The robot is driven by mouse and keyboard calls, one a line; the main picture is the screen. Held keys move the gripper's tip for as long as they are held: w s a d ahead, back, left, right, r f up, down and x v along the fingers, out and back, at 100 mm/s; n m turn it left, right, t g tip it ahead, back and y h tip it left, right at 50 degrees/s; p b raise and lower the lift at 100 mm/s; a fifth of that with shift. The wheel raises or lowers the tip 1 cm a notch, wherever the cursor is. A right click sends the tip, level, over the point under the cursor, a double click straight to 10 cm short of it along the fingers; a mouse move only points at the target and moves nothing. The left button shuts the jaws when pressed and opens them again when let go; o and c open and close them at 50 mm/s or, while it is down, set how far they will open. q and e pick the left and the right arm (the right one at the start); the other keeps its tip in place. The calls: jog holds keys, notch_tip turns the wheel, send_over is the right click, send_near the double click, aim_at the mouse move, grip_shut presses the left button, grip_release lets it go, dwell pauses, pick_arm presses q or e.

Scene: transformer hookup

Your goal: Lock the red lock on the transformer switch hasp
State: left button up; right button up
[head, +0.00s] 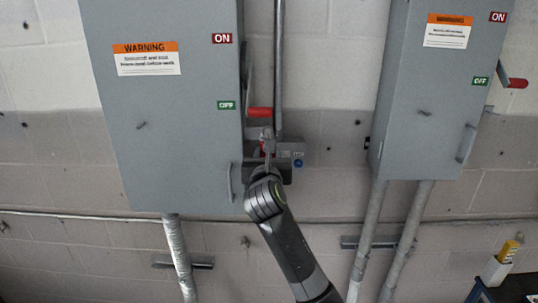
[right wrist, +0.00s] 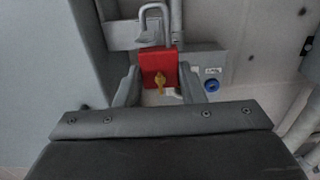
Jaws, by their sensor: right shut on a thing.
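The red lock (right wrist: 160,64) is held upright between the two fingers of my right gripper (right wrist: 160,88) in the right wrist view. In the head view my right gripper (head: 267,158) is at the right side of the left grey cabinet, just below the red-handled switch lever (head: 260,112), and largely hides the lock. My left gripper is not in view.
The left cabinet (head: 165,110) has ON and OFF labels; the lever is near OFF. A small box with a blue knob (head: 298,163) is right of my gripper. A second cabinet (head: 420,90) stands right, with conduits below. Bare wall lies between.

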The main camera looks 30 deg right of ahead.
jog(key=shift+f+b, duration=0.4)
jog(key=shift+f, duration=0.6)
dwell(0.7)
jog(key=o, duration=1.2)
jog(key=shift+c, duration=0.2)
jog(key=p+v, duration=0.2)
jog(key=v, duration=0.3)
jog(key=shift+p, duration=0.35)
